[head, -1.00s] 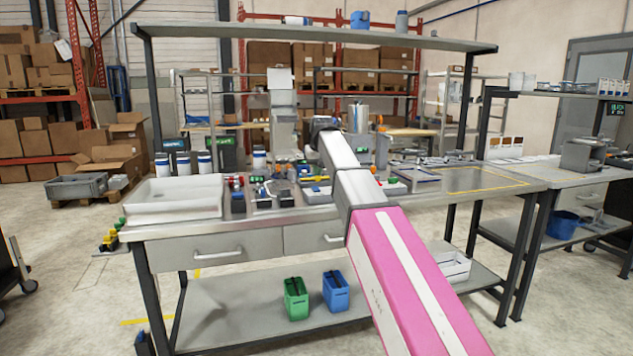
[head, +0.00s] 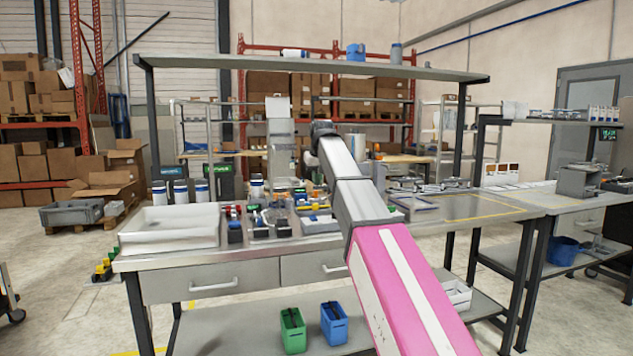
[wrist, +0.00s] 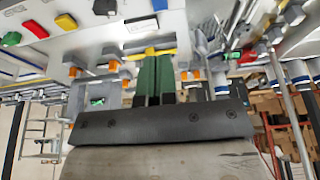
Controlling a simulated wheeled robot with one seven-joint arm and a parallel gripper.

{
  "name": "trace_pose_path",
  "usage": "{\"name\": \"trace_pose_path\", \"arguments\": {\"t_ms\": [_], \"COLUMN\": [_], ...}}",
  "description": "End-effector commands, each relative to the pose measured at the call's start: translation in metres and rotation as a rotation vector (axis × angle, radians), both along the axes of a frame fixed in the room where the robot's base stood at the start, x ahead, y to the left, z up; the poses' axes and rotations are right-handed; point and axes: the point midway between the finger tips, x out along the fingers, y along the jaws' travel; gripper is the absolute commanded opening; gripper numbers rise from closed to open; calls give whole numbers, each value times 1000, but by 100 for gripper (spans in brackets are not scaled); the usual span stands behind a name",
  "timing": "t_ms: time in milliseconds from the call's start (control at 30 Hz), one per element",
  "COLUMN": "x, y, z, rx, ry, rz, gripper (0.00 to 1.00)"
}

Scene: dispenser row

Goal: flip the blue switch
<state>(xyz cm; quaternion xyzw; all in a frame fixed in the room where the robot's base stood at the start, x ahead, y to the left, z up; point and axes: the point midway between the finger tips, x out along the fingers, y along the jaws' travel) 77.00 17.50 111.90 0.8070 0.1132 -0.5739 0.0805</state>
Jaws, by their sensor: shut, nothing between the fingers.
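In the wrist view, my gripper (wrist: 157,78) shows as two dark green fingers close together, with nothing between them. A small blue piece (wrist: 160,4) on a pale mount is cut off by the top edge, beyond the fingertips and apart from them. It may be the blue switch; its position is unclear. Red (wrist: 35,28), yellow (wrist: 66,21) and green (wrist: 11,38) pieces lie to its left on a pale surface. In the head view my arm reaches over the bench, and the fingers are hidden behind it.
The bench (head: 230,258) holds a white tray (head: 170,228) at left and several small devices around the middle. An overhead shelf (head: 310,64) spans the bench. A framed area (head: 455,207) at right is mostly clear. Orange-tipped parts (wrist: 113,65) stand near my fingers.

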Motion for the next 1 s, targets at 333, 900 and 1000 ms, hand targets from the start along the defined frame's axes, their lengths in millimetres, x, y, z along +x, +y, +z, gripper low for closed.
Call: {"name": "trace_pose_path", "arguments": {"t_ms": [333, 900, 1000], "x": [12, 17, 21], "y": [5, 7, 8], "z": [5, -7, -21], "rx": [1, 1, 1], "ry": [-4, -4, -3], "rz": [0, 0, 0], "gripper": [0, 0, 0]}}
